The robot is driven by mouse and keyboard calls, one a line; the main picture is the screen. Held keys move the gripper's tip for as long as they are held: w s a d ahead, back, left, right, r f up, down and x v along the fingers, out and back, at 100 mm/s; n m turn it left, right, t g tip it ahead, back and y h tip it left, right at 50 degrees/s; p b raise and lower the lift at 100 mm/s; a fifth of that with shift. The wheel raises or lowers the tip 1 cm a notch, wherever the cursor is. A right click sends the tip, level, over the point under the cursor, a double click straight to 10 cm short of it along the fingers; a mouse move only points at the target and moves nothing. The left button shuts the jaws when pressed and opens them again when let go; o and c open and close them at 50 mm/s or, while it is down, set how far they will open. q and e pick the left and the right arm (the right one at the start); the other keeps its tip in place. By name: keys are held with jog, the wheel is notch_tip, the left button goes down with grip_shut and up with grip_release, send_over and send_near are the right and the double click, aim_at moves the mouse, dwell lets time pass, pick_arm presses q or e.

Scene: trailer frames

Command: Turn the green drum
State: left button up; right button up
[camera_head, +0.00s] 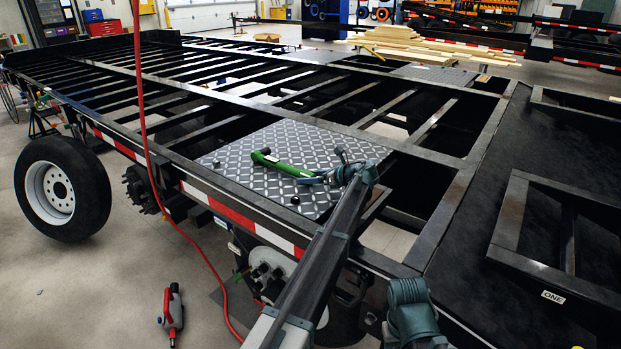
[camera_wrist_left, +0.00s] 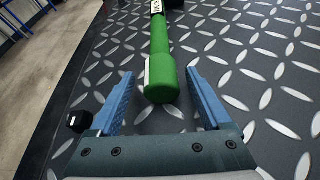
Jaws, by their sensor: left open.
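A green bar-shaped tool (camera_head: 285,163) with a thicker, rounded near end lies on the diamond-patterned metal plate (camera_head: 230,160) on the trailer frame. I see no clear drum shape. My left gripper (camera_head: 314,179) is just right of the tool, low over the plate. In the left wrist view, the gripper (camera_wrist_left: 160,74) is open. The near end of the green tool (camera_wrist_left: 161,78) sits between its two blue fingers, with a gap on each side. The tool's far end is cut off at the top there. My right gripper is not in view.
The black trailer frame (camera_head: 150,75) has open gaps between its beams. A small black knob (camera_head: 295,200) stands on the plate, left of the gripper. A red hose (camera_head: 141,100) hangs in front. A wheel (camera_head: 62,188) stands at the left.

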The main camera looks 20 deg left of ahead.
pick_arm(q)
jog(key=p+v, duration=0.4)
jog(key=v, duration=0.8)
jog(key=shift+r+p, duration=0.15)
jog(key=shift+p, duration=0.15)
jog(key=shift+s+d+r, duration=0.15)
jog(key=shift+s+d, duration=0.1)
jog(key=shift+d, duration=0.4)
